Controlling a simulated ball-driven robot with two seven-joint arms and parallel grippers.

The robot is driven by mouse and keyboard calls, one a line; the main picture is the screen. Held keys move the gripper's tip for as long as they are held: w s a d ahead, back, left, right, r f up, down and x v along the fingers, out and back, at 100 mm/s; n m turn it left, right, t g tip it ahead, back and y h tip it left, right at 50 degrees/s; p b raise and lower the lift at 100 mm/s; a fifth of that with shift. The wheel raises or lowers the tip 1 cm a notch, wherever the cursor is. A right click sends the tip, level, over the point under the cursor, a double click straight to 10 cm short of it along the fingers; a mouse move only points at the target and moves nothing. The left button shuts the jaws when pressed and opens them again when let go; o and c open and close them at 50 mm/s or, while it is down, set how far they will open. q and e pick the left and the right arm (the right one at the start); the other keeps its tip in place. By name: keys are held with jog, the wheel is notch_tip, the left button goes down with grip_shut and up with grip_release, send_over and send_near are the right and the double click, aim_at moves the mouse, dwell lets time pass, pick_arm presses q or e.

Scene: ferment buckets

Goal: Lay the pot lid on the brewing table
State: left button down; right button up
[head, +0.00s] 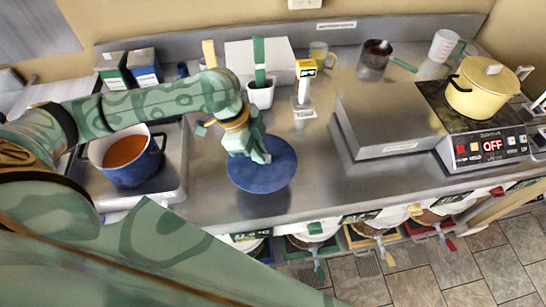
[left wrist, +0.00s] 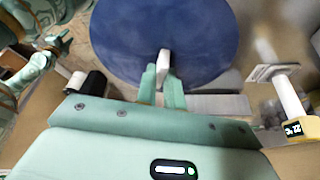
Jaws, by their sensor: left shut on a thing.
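The blue round pot lid (head: 262,180) is held level over the front middle of the steel brewing table (head: 330,185). A darker reflection shows on the steel just below it, and the gap to the table is hard to judge. My left gripper (head: 262,157) is above the lid. In the left wrist view its fingers (left wrist: 163,85) are shut on the white handle of the lid (left wrist: 165,25). Green parts of my own body show at the left edge of that view; the state of my right gripper is unclear there.
A blue pot (head: 130,160) of reddish-brown liquid stands at left. A white-and-yellow instrument (head: 304,90) and a white cup (head: 261,94) stand behind the lid. A steel box (head: 385,115) and a yellow pot (head: 480,88) on a burner are at right. The table's front edge is near.

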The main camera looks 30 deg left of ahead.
aim_at(268, 144)
pick_arm(q)
jog(key=w+f, duration=0.2)
jog(key=w+f+b, duration=0.1)
jog(key=f, duration=0.1)
jog(key=w+f+b, duration=0.1)
jog(key=w+f, duration=0.1)
jog(key=shift+w+d, duration=0.3)
jog(key=shift+w, duration=0.05)
notch_tip(268, 144, down, 4)
jog(key=shift+w+r+b, duration=0.1)
jog(key=shift+r+b, duration=0.15)
jog(key=shift+b, duration=0.5)
jog(key=c, duration=1.5)
grip_release()
jog(key=p+v, duration=0.3)
jog(key=v, duration=0.9)
jog(key=shift+r, duration=0.1)
